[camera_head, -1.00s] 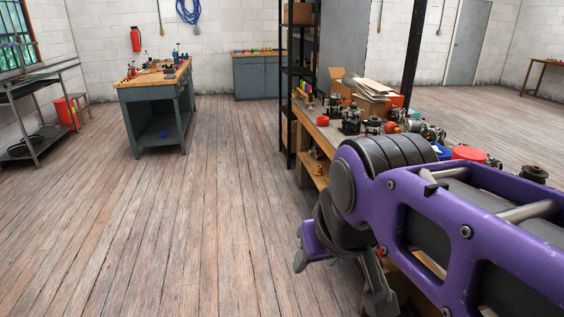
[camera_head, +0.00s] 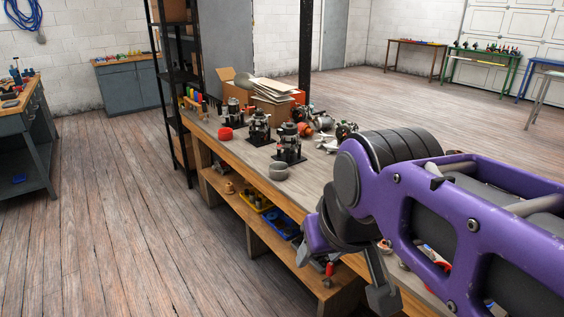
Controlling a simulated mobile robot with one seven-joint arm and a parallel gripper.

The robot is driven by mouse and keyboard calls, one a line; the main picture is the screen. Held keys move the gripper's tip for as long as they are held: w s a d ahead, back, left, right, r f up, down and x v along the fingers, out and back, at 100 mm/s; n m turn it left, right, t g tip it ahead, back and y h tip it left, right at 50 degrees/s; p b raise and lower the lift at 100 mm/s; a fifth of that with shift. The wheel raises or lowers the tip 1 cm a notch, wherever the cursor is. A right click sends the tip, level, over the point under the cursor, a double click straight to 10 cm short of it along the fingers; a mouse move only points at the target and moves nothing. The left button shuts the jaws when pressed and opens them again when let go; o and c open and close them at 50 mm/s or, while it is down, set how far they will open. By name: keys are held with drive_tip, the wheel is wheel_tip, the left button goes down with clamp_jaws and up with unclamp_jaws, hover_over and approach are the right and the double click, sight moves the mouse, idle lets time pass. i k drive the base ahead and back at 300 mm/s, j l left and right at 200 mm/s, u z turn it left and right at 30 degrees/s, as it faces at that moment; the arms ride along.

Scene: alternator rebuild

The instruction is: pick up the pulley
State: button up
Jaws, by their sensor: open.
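I cannot pick out the pulley for certain. A small grey round piece (camera_head: 278,171) lies near the front edge of the long workbench (camera_head: 235,159), and I cannot tell whether it is the pulley. Dark alternator assemblies on black stands (camera_head: 288,143) stand just behind it, with another (camera_head: 259,127) to the left. My gripper (camera_head: 343,278) is open, its two fingers spread and pointing down in front of the bench's near edge. It looks empty and is apart from the parts on top. My purple arm hides the near right part of the bench.
A red round piece (camera_head: 225,134), cardboard boxes (camera_head: 272,108) and loose metal parts (camera_head: 346,130) are on the bench. The lower shelf holds a yellow bin (camera_head: 254,198) and a blue bin (camera_head: 280,224). A black rack (camera_head: 178,90) stands at the far end.

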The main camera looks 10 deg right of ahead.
sight(402, 264)
drive_tip(key=i+z, duration=0.15)
drive_tip(key=z, duration=0.25)
drive_tip(key=i+j+z, duration=0.15)
drive_tip(key=z, duration=0.2)
drive_tip(key=i+j+z, duration=0.1)
drive_tip(key=z, duration=0.3)
